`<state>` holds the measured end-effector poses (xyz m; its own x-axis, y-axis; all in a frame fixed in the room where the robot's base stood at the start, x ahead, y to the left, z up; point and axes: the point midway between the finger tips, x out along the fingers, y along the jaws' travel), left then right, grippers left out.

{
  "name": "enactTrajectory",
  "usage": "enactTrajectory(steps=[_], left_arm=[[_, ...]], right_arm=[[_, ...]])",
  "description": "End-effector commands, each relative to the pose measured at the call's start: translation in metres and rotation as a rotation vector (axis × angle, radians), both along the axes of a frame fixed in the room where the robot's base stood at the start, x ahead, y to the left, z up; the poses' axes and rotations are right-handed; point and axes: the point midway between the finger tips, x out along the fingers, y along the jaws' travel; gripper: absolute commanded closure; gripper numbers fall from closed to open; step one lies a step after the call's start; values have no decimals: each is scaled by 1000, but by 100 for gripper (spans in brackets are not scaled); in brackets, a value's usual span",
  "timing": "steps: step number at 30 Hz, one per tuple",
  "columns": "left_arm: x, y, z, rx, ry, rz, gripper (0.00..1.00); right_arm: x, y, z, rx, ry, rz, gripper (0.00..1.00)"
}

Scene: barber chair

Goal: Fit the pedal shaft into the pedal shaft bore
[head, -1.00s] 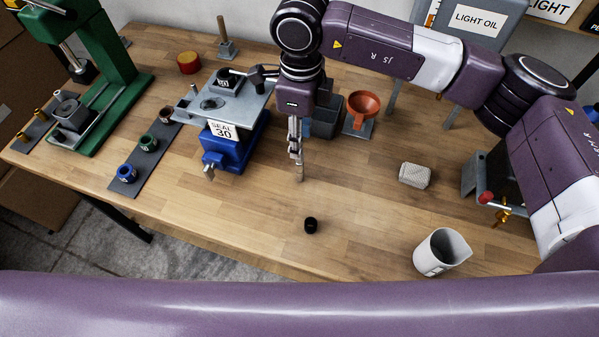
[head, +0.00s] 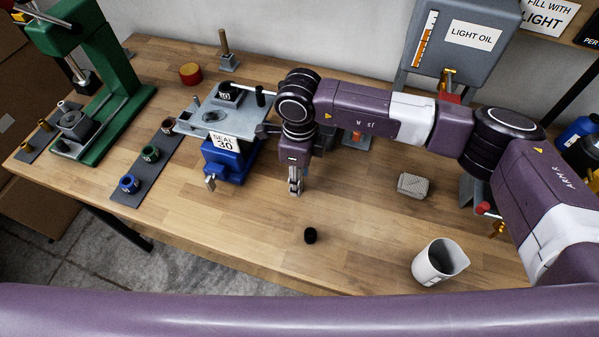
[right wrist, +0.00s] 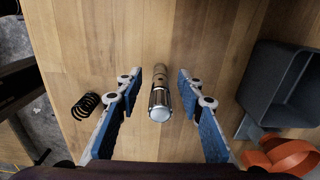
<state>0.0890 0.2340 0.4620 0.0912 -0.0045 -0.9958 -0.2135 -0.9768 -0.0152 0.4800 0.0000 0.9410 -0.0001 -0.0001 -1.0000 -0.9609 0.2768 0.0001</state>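A metal shaft (right wrist: 160,95), probably the pedal shaft, shows in the right wrist view, its bright rounded end towards the camera. My right gripper (right wrist: 162,92) is open, with one blue-padded finger on each side of the shaft and a gap on both sides. In the head view my right gripper (head: 295,190) is low over the middle of the table, and I cannot make out the shaft there. A grey plate (head: 238,112) with a round hole (head: 214,116) is on a blue vise (head: 226,160); I cannot tell if this hole is the pedal shaft bore. My left gripper is not in view.
A black spring (right wrist: 85,105) is beside the gripper, also in the head view (head: 310,235). A grey bin (right wrist: 285,85) and orange funnel (right wrist: 285,157) are on the other side. The front table is mostly clear.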

Motion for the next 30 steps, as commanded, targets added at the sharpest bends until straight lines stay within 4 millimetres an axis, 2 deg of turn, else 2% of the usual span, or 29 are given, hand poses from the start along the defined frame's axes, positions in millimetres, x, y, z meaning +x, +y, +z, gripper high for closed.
enactTrajectory(steps=[7, 16, 30], left_arm=[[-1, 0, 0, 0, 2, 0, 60], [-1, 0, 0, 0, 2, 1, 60], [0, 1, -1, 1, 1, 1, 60]], right_arm=[[0, 0, -2, 1, -1, 1, 66], [0, 0, -2, 1, -1, 1, 99], [1, 1, 1, 1, -2, 1, 100]])
